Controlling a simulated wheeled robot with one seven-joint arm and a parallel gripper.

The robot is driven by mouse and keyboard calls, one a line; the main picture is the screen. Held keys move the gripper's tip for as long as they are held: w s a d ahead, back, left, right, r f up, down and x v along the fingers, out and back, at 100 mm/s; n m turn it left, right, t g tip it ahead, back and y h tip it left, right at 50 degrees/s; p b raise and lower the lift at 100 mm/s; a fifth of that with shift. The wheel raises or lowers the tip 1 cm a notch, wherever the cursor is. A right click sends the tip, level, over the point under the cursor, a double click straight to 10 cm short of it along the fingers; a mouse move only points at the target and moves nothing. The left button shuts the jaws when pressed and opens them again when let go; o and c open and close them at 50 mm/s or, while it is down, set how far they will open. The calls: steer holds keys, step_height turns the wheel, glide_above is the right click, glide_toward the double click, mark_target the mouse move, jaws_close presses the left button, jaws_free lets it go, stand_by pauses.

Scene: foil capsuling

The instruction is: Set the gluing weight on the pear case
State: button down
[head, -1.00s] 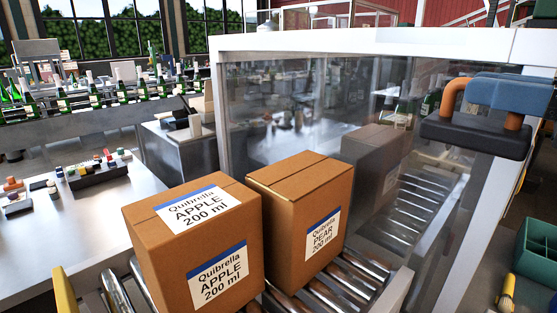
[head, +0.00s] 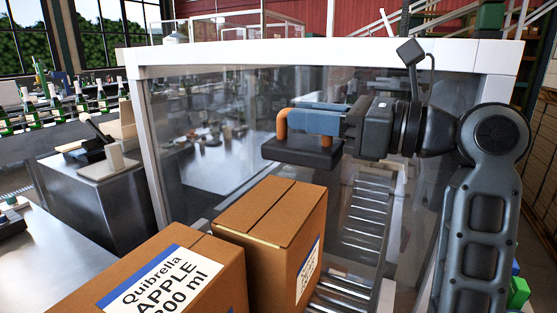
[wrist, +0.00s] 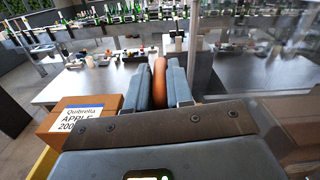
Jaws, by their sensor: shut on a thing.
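My gripper (head: 295,122) is shut on the orange handle of the gluing weight, with a blue-grey finger on either side. The weight (head: 302,153) is a flat black block, held level in the air. In the wrist view its orange handle (wrist: 160,77) stands between the fingers. The pear case (head: 268,215) is a closed brown carton with a white and blue label on its right side. In the head view the weight appears just beyond and above its far top edge, apart from it. The pear case is not clearly seen in the wrist view.
The apple case (head: 175,275) stands close beside the pear case at front left. Both are by a roller conveyor (head: 365,215) running under a clear-walled guard with a white top frame (head: 320,57). A steel table (head: 60,270) lies at left.

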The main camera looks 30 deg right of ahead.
mark_target(285, 133)
steer(key=w+a+f, duration=0.1)
steer(key=w, duration=0.1)
steer(key=w+a+f, duration=0.1)
steer(key=a, duration=0.1)
steer(key=shift+w+f, duration=0.35)
step_height(285, 133, down, 4)
steer(key=b, duration=0.4)
steer(key=shift+b, duration=0.3)
steer(key=shift+d+f, duration=0.1)
steer(key=shift+f, duration=0.5)
steer(key=c, duration=1)
jaws_free()
steer(key=shift+r, duration=0.4)
steer(key=v, duration=1.2)
steer(key=shift+b, duration=0.35)
steer(key=shift+r, duration=0.1)
